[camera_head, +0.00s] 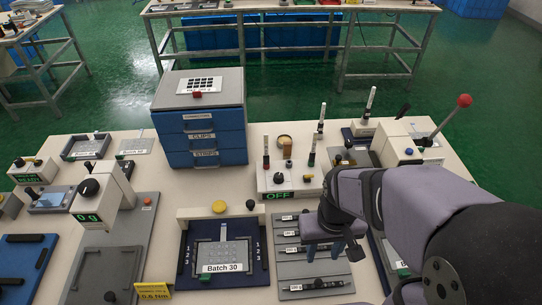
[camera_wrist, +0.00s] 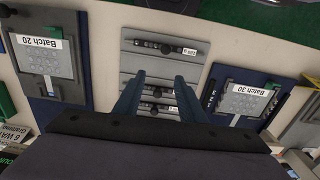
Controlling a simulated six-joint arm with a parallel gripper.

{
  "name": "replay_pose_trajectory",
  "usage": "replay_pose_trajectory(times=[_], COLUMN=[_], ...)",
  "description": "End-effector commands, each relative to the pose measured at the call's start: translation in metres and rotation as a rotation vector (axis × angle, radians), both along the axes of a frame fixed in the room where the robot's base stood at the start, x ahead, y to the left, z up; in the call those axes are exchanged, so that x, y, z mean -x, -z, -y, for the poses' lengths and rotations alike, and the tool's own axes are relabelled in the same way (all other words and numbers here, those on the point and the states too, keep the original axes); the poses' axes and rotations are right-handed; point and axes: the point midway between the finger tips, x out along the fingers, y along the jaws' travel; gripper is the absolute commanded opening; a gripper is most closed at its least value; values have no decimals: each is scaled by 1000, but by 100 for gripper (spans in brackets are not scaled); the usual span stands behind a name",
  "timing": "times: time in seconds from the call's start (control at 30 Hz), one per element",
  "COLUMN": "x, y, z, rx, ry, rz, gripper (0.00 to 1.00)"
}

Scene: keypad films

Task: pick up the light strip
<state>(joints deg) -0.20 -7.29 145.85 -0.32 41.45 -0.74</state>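A grey rack (camera_head: 284,269) at the front centre holds several dark narrow strips in rows, each with a small white label. The nearest strip (camera_head: 325,284) lies clear of my gripper in the head view. My gripper (camera_head: 332,251) is above the rack, fingers pointing down. In the wrist view my gripper (camera_wrist: 159,80) is open, with dark strips (camera_wrist: 158,91) showing between and below its fingers. One strip (camera_wrist: 150,44) lies beyond the fingertips. My gripper partly hides the other strips.
A dark blue fixture with a Batch 30 plate (camera_head: 222,255) stands left of the rack. A control box reading OFF (camera_head: 278,196) stands behind it. A blue drawer cabinet (camera_head: 203,135) is farther back. A red-knobbed lever press (camera_head: 463,102) is at the right.

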Motion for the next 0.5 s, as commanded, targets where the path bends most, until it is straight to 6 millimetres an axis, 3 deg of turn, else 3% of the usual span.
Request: replay_pose_trajectory(times=[0.17,0.27,0.5], x=[-31,-62,-157], y=[-15,-28,-61], z=[-2,-5,-23], rx=[23,49,147], ry=[-125,-256,-668], rz=[1,-2,-20], gripper=[37,37,37])
